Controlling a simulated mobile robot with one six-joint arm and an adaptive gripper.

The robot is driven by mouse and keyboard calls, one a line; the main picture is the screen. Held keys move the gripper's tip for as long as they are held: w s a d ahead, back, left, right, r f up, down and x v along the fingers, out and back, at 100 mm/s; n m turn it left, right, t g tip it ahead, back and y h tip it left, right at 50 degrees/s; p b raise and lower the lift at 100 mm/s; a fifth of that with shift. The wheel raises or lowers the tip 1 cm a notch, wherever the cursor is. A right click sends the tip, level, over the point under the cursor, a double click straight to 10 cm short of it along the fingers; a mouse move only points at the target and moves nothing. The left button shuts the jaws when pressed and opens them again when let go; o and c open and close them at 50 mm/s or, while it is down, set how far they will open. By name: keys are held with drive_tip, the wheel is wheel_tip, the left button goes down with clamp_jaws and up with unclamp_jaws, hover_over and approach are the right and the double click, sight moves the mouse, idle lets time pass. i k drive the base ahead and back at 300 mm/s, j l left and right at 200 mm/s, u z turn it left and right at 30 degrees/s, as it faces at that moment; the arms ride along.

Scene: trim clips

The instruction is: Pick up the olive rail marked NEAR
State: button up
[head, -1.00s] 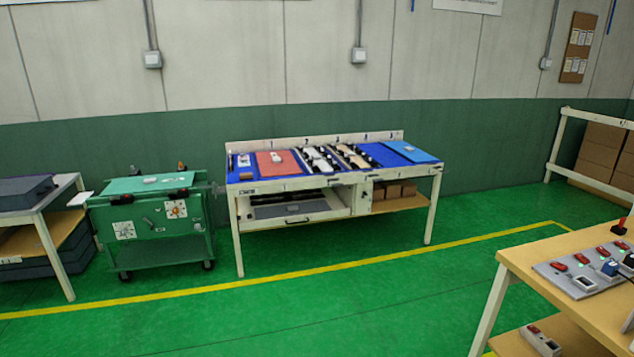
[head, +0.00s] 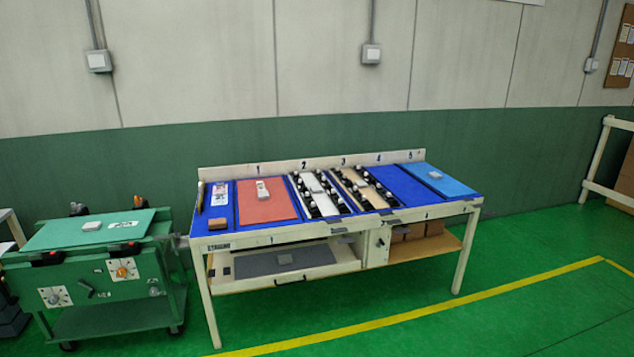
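A cream workbench (head: 338,236) with a blue top stands against the wall, its sections numbered along the back. Section 2 holds pale strips (head: 318,196) lined with black clips, and section 3 holds tan strips (head: 362,188) lined with similar clips. I cannot make out an olive rail or the word NEAR at this distance. My gripper is not in view.
A red mat (head: 268,208) with a pale block (head: 262,190) and a light blue mat (head: 437,184) lie on the bench. A green cart (head: 106,290) stands close to its left. Green floor (head: 420,335) with a yellow line (head: 400,316) is clear in front.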

sight(314, 211)
drive_tip(key=i, duration=2.1)
drive_tip(key=i+u, duration=0.15)
drive_tip(key=i, duration=0.35)
drive_tip(key=i+l+u, duration=0.1)
drive_tip(key=i, duration=0.35)
drive_tip(key=i+l+u, duration=0.15)
drive_tip(key=i, duration=0.35)
drive_tip(key=i+l+u, duration=0.1)
drive_tip(key=i+l, duration=0.15)
drive_tip(key=i, duration=0.2)
